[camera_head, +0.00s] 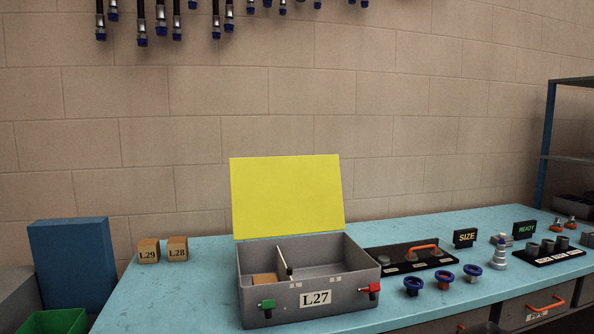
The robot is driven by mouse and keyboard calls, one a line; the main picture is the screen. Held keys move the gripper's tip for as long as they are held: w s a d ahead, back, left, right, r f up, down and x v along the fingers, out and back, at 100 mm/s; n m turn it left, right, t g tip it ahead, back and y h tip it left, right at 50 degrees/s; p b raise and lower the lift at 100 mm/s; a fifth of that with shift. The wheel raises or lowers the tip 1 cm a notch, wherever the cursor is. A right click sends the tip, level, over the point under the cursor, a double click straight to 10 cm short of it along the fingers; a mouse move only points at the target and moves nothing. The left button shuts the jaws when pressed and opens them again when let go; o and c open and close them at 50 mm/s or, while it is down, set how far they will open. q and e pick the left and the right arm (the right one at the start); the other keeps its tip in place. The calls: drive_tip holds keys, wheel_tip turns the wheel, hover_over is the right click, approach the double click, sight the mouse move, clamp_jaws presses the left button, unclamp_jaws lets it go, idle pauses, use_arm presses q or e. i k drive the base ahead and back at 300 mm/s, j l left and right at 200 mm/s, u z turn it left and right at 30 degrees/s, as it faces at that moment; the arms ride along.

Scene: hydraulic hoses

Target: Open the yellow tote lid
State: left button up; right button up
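The yellow lid (287,196) stands raised and nearly upright at the back edge of the grey tote (300,308), which carries an L27 label. The tote's inside is in view. Neither of my grippers shows in the head view.
Two tan blocks labelled L29 (148,251) and L28 (177,248) sit left of the tote on the blue table (170,299). Blue and orange rings (443,279), a black tray (412,257) and a SIZE sign (465,238) stand to the right. Hoses (160,20) hang on the wall.

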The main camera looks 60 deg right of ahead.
sight(281, 196)
drive_tip(key=k+l, duration=0.15)
drive_tip(key=l, duration=0.25)
drive_tip(key=k+l, duration=0.15)
drive_tip(key=l, duration=0.25)
drive_tip(key=k+l, duration=0.2)
drive_tip(key=l, duration=0.2)
drive_tip(key=k+l, duration=0.15)
drive_tip(key=l, duration=0.25)
drive_tip(key=k+l, duration=0.15)
drive_tip(key=l, duration=0.25)
drive_tip(key=k+l, duration=0.15)
drive_tip(key=l, duration=0.25)
drive_tip(key=k+l, duration=0.2)
drive_tip(key=l, duration=0.2)
drive_tip(key=k+l, duration=0.15)
drive_tip(key=l, duration=0.25)
drive_tip(key=k+l+z, duration=0.1)
drive_tip(key=l, duration=0.25)
drive_tip(key=j+z, duration=0.15)
drive_tip(key=j, duration=0.25)
drive_tip(key=k+j+z, duration=0.15)
drive_tip(key=j, duration=0.2)
drive_tip(key=l+u, duration=0.4)
drive_tip(key=l, duration=0.5)
